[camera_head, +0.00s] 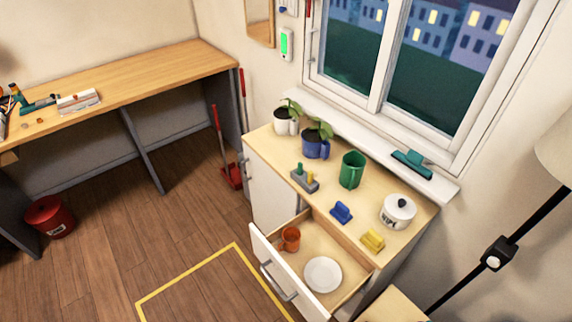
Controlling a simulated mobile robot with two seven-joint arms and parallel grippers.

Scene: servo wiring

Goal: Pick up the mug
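An orange-brown mug (290,239) stands in the open drawer (313,232) of the cabinet, at the drawer's left side. Which mug the task means cannot be told from the picture. Neither of my grippers is in view.
A white plate (323,274) lies in the drawer. A white pot (398,211), blue block (341,212), yellow block (372,239) and grey holder (305,180) stand on the cabinet. A lamp (497,250) stands right. The floor inside the yellow outline (190,272) is clear.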

